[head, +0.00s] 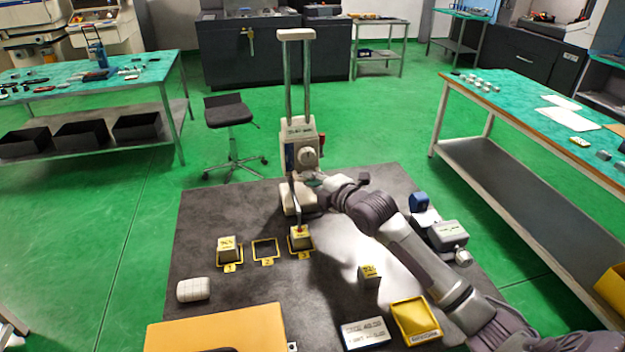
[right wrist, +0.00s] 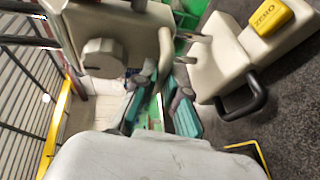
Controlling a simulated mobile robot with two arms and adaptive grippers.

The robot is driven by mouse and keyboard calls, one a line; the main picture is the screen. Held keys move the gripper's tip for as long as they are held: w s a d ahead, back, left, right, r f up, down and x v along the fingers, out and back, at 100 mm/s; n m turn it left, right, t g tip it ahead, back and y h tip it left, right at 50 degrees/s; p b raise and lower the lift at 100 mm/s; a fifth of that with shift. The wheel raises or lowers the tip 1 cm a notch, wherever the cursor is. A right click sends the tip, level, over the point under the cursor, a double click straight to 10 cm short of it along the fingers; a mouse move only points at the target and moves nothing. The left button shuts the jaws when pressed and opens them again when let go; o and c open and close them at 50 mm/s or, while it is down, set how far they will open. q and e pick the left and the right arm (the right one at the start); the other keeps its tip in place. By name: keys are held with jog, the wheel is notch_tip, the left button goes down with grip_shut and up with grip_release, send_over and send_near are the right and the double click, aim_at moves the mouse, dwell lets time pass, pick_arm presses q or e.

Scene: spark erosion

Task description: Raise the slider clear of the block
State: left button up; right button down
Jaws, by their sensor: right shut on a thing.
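A two-column height gauge stands on the dark mat. Its cream slider (head: 302,150) carries a round knob and sits low on the columns; it also shows in the right wrist view (right wrist: 135,30). A thin probe hangs below the slider, its red tip at the top of the small cream block (head: 300,241) in the yellow frame marked 3. I cannot tell whether tip and block touch. My right gripper (head: 315,182) is just below the slider body; its teal-padded fingers (right wrist: 165,112) are shut on a part of the slider, mostly hidden. My left gripper is out of view.
Another block (head: 227,243) sits in frame 1, and frame 2 (head: 265,251) is empty. A third block (head: 370,276) stands near my right forearm. A yellow tray (head: 416,321), a white display box (head: 364,333) and a white rounded object (head: 193,289) lie nearer. Above the slider the columns are clear.

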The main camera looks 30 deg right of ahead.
aim_at(308, 158)
notch_tip(308, 158, up, 6)
jog(key=p, duration=0.4)
jog(key=shift+f, duration=0.1)
jog(key=c, duration=1.2)
grip_release()
jog(key=shift+f, duration=0.1)
jog(key=v, duration=1.2)
